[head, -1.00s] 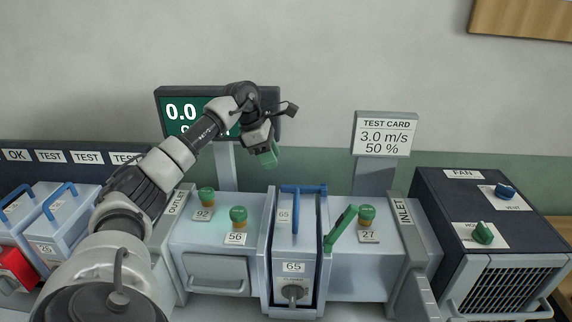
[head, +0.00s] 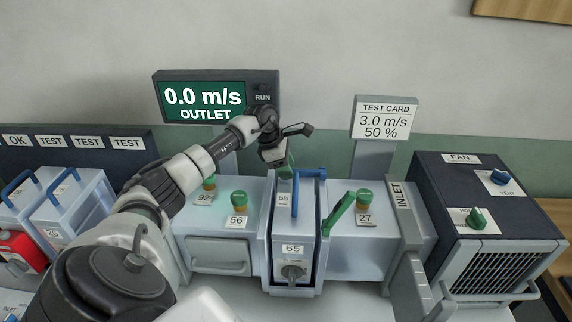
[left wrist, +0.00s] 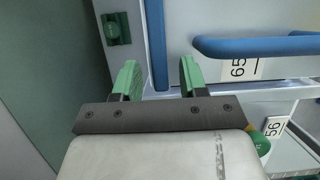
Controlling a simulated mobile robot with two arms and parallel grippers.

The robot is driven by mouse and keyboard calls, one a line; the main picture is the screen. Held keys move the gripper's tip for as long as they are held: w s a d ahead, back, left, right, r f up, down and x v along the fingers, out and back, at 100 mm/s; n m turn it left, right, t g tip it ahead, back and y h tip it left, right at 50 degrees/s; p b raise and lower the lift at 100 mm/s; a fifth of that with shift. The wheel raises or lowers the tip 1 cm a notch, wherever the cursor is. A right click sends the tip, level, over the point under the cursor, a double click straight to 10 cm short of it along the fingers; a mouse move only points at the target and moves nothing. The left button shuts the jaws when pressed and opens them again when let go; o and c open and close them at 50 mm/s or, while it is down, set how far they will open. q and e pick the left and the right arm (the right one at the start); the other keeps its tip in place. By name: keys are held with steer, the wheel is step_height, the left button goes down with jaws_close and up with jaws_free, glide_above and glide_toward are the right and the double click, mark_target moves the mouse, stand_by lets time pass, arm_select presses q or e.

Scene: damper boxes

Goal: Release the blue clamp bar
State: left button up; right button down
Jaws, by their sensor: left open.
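The blue clamp bar (head: 312,173) lies across the back top of the middle box (head: 293,250) labelled 65. In the left wrist view the clamp bar (left wrist: 156,45) runs down between the two green fingertips. My left gripper (head: 287,170) is at the clamp bar, reaching in from the left. In the left wrist view the gripper (left wrist: 158,80) is open, with a finger on each side of the bar; I cannot tell whether either touches it. The box's blue carry handle (left wrist: 255,46) is to the right there. My right gripper is not in view.
A green lever (head: 340,215) slants up at the box's right side. Green-topped knobs stand left (head: 239,199) and right (head: 363,197) of the box. The display (head: 205,100) stands behind, reading 0.0 m/s. The fan unit (head: 480,210) is at the right.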

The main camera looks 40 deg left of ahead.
arm_select(q)
steer(key=shift+c, duration=0.3)
jaws_close()
steer(key=shift+a+r, duration=0.1)
steer(key=shift+r, duration=0.05)
